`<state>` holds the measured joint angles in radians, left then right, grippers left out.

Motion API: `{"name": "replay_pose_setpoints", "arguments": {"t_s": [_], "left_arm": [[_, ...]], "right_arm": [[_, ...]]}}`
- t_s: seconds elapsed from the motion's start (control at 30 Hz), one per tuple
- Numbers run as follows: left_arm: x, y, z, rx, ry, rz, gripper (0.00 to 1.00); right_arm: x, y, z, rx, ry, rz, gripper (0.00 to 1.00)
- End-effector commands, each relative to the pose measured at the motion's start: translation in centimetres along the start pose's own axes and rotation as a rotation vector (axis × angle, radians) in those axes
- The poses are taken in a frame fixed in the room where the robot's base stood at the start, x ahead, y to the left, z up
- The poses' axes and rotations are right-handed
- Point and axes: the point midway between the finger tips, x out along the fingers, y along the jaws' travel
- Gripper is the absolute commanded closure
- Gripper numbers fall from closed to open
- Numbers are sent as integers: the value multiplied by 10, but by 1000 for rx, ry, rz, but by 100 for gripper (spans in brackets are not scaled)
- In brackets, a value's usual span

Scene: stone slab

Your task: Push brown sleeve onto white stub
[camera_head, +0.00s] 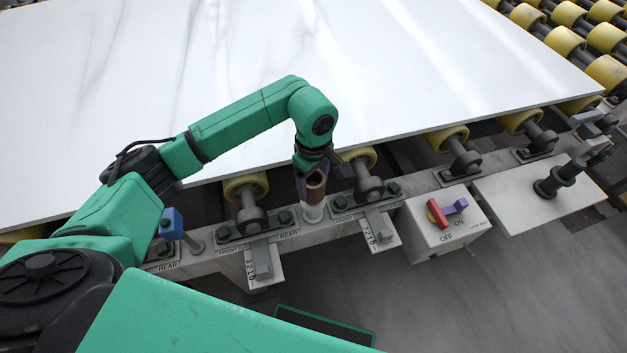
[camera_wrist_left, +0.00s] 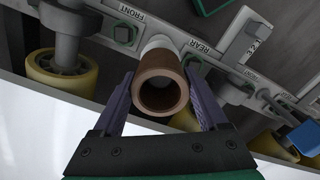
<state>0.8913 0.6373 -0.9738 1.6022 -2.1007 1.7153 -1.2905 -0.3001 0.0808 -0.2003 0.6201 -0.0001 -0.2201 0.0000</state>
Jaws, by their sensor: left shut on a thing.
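The brown sleeve (camera_head: 315,186) is a short hollow tube at the rail in the head view. It also shows in the left wrist view (camera_wrist_left: 161,84), with its open end facing the camera. The white stub (camera_head: 313,213) is on the rail directly below the sleeve, and part of it shows behind the sleeve in the left wrist view (camera_wrist_left: 160,43). The sleeve is in line with the stub; how far it covers it is hidden. My left gripper (camera_head: 313,180) is shut on the sleeve, with a purple finger on each side. My right gripper is not in view.
A large white slab (camera_head: 300,60) lies on yellow rollers (camera_head: 447,138) behind the rail (camera_head: 210,262). A switch box (camera_head: 446,225) with a red and purple knob is at the right. Roller brackets flank the stub.

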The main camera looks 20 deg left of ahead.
Motion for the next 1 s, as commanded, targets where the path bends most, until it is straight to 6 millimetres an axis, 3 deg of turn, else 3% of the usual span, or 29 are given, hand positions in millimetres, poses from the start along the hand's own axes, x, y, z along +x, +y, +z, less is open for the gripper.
{"name": "replay_pose_setpoints", "arguments": {"t_s": [1.0], "left_arm": [[27, 0, 0, 0, 0, 1, 85]], "right_arm": [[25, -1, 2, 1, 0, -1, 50]]}}
